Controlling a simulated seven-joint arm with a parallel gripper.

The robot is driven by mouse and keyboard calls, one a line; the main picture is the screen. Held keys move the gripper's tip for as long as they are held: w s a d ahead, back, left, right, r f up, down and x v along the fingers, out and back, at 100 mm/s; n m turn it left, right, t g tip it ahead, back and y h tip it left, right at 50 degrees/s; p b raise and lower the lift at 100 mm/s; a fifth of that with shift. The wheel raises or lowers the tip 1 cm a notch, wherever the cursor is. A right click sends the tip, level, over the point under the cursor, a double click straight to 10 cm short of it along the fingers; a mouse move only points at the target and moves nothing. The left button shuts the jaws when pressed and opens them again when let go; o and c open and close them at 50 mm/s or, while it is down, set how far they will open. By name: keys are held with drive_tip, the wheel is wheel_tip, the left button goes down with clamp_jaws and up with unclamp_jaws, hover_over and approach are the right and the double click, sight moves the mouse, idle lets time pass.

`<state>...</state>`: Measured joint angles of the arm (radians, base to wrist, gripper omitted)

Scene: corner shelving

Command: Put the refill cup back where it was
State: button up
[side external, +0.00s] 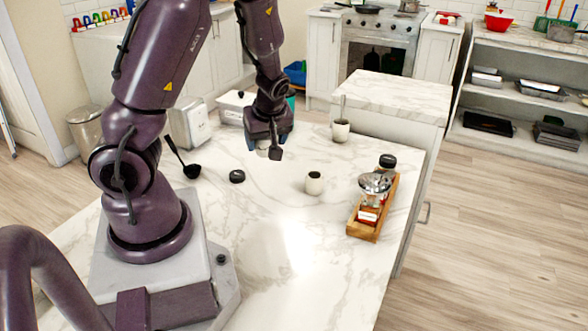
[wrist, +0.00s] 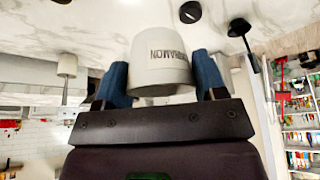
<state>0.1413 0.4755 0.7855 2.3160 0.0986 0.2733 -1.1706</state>
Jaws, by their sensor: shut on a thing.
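My gripper (side external: 267,146) is shut on a pale cup with dark lettering, apparently the refill cup. In the wrist view the cup (wrist: 160,62) sits between the two blue fingers. In the side view the cup (side external: 262,153) is mostly hidden by my gripper, toward the back of the marble counter. I cannot tell whether its base touches the counter.
On the marble counter (side external: 285,285) are a black lid-like disc (side external: 237,176), a black ladle (side external: 188,166) and a white dispenser (side external: 189,124). A mug with a spoon (side external: 341,130) stands at the back. A wooden tray (side external: 362,230) with a metal strainer (side external: 374,184) lies near the right edge.

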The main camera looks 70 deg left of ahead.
drive_tip(key=shift+s+a+f, duration=0.15)
drive_tip(key=shift+s, duration=0.25)
drive_tip(key=shift+w+a+m, duration=0.15)
drive_tip(key=shift+w+m, duration=0.15)
drive_tip(key=shift+w+a+f+y, duration=0.15)
drive_tip(key=shift+w+a+y, duration=0.1)
drive_tip(key=shift+y, duration=0.05)
drive_tip(key=w+a+f, duration=0.8)
drive_tip(key=w+f, duration=0.1)
drive_tip(key=shift+w+a, duration=0.1)
drive_tip(key=shift+a, duration=0.2)
drive_tip(key=shift+w+a+f, duration=0.15)
drive_tip(key=shift+f, duration=0.15)
drive_tip(key=shift+w+f, duration=0.1)
drive_tip(key=shift+f, duration=1.45)
